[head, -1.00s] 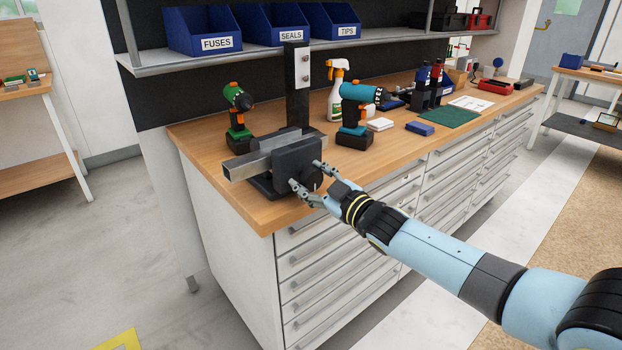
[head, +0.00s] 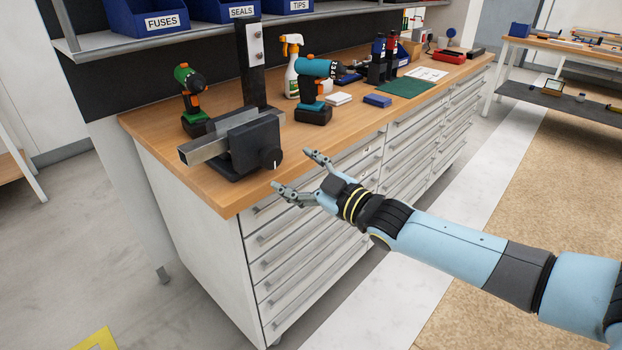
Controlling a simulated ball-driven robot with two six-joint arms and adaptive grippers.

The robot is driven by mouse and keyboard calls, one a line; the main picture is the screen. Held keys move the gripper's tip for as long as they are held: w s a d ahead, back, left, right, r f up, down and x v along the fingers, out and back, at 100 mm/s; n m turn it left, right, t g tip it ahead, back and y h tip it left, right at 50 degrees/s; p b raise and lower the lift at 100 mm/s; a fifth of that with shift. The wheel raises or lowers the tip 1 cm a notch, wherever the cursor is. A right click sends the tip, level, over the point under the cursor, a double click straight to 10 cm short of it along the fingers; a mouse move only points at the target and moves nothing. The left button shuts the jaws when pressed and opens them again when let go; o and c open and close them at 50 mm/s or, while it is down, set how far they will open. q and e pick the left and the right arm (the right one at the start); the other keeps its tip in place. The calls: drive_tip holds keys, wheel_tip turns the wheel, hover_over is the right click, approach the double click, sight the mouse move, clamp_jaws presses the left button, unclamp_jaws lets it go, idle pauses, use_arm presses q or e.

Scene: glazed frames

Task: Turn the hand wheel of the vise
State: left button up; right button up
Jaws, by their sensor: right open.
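The vise (head: 238,145) stands on the wooden bench top near its front left corner, with a metal bar (head: 202,146) held across it. Its round dark hand wheel (head: 271,160) faces the front right and carries a small white mark. My right gripper (head: 291,171) is open and empty, in front of the drawers just to the right of and below the hand wheel. Its two fingers are spread and look clear of the wheel. My left gripper is not in view.
A green and orange drill (head: 190,98) stands behind the vise, and a teal drill (head: 315,88) stands to its right. A spray bottle (head: 291,65) and a dark post (head: 250,65) are behind. A blue box (head: 377,100) and green mat (head: 408,87) lie further right. Drawer handles line the front.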

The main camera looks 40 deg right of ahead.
drive_tip(key=s, duration=0.4)
drive_tip(key=shift+d, duration=0.2)
idle(0.3)
